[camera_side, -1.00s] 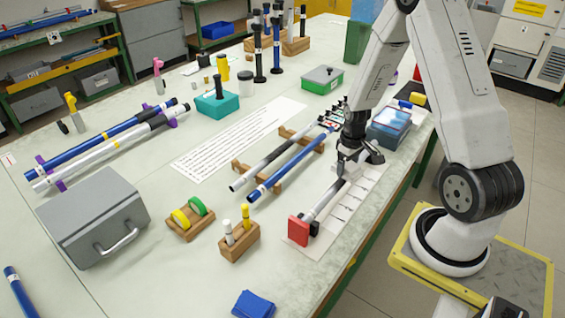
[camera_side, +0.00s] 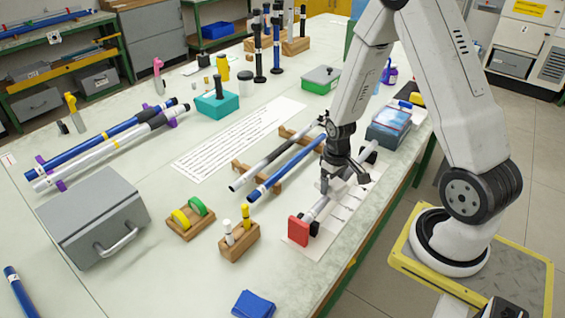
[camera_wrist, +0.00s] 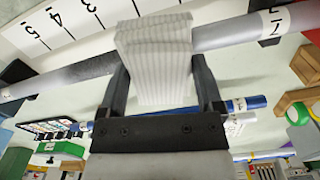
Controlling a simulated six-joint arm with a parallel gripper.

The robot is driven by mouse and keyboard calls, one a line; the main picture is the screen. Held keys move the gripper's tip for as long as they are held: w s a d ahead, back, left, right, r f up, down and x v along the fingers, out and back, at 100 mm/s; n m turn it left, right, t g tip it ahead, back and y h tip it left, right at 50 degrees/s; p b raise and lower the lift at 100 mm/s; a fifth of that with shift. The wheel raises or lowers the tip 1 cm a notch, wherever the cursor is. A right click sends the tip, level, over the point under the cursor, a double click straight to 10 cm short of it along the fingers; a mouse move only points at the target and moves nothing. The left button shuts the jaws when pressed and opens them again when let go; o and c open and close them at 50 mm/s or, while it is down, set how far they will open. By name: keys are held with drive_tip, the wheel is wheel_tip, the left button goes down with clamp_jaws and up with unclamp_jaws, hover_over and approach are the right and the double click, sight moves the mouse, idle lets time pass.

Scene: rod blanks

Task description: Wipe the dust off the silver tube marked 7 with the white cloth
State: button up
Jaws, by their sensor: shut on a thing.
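My gripper (camera_side: 337,178) is shut on the white cloth (camera_wrist: 155,55), which is folded over the silver tube (camera_wrist: 235,32) in the wrist view. One finger stands on each side of the cloth. The tube lies along a holder with a red end block (camera_side: 299,230) and black supports. In the wrist view, the tube right of the cloth looks brighter and smooth, with a white label (camera_wrist: 272,22) whose mark I cannot read surely. Left of the cloth it looks duller and greyer. The cloth hides the tube's middle.
A white ruled sheet (camera_side: 350,201) lies under the tube. A blue tube (camera_side: 285,169) and a black-and-silver tube (camera_side: 272,157) rest on wooden stands just to the left. A wooden block with markers (camera_side: 240,240) and a blue cloth (camera_side: 254,304) lie nearer the front.

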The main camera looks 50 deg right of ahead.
sight(355, 163)
drive_tip(key=shift+d, duration=7)
drive_tip(key=shift+a, duration=7.15)
drive_tip(key=shift+d+r, duration=0.1)
drive_tip(key=shift+r, duration=3.95)
drive_tip(key=shift+r, duration=0.15)
